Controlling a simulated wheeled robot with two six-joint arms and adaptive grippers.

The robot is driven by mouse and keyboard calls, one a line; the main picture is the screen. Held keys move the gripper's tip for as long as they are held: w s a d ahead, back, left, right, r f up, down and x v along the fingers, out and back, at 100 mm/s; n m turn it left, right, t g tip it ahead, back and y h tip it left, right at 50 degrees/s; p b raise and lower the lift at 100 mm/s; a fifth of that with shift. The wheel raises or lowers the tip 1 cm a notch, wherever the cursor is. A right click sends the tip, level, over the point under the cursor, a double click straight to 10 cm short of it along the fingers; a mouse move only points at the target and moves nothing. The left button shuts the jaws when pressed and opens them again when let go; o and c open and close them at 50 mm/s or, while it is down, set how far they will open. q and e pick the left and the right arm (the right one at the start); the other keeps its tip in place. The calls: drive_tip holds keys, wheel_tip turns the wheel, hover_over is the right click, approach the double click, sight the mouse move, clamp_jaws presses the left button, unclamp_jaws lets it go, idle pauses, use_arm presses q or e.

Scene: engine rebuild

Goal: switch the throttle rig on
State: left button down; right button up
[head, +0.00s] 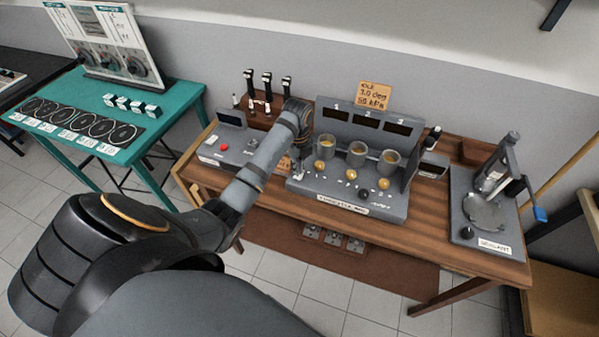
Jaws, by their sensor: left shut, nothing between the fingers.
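The grey throttle rig (347,198) stands on the middle of the wooden bench, with three round metal throats in a row. Brass-coloured knobs and small switches or screws sit along its front, too small to tell apart. My left gripper (299,170) is shut and empty, pointing down at the left end of the rig's front. I cannot tell whether it touches the rig. My left forearm hides part of the bench. My right gripper is out of view.
A grey box with a red button (197,147) stands left of the rig. A press-like stand (487,211) is at the right. Several upright levers (267,83) stand behind my arm. A handwritten card (374,95) is above the rig. A teal table (185,103) is at the left.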

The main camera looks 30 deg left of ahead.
use_arm(q)
drive_tip(key=shift+f+b, duration=0.4)
drive_tip(key=shift+f, duration=0.6)
idle(0.5)
wheel_tip(320, 180, up, 5)
drive_tip(key=p, duration=0.6)
drive_tip(key=shift+r, duration=1)
drive_tip(key=shift+f, duration=0.1)
